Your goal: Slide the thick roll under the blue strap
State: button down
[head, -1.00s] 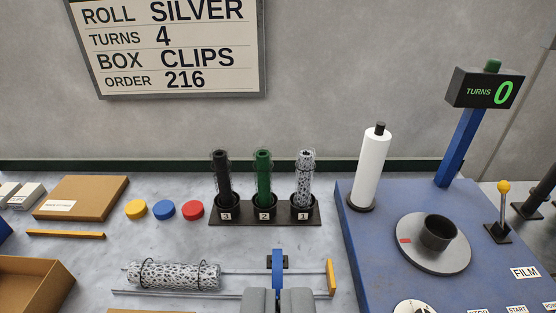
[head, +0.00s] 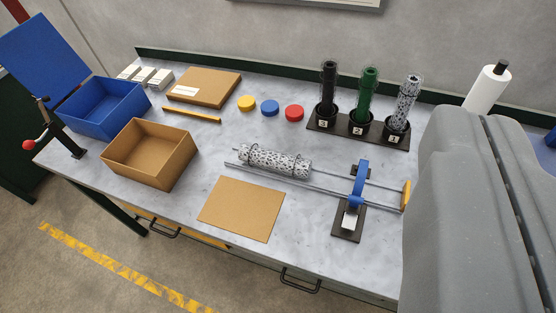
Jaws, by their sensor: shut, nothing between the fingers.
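The thick roll (head: 272,160), silver-white with a black speckled mesh pattern, lies on its side across the two thin metal rails, near their left end. Dark wire rings go around it. The blue strap (head: 361,178) stands as a narrow arch over the rails to the right, on a dark base plate (head: 347,228). A clear stretch of rail separates the roll from the strap. A large grey part of my arm fills the right side of the view. My gripper's fingertips do not show.
A yellow end stop (head: 406,195) closes the rails at the right. A flat cardboard sheet (head: 241,208) lies in front of the roll. An open cardboard box (head: 150,155) and a blue box (head: 103,108) stand left. A rack (head: 358,133) with three upright rolls stands behind.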

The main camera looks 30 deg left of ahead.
aim_at(297, 166)
jog(key=k, duration=0.65)
jog(key=u, duration=0.45)
jog(key=i, duration=0.6)
jog(key=u, duration=0.55)
jog(key=i, duration=1.15)
jog(key=z, duration=0.4)
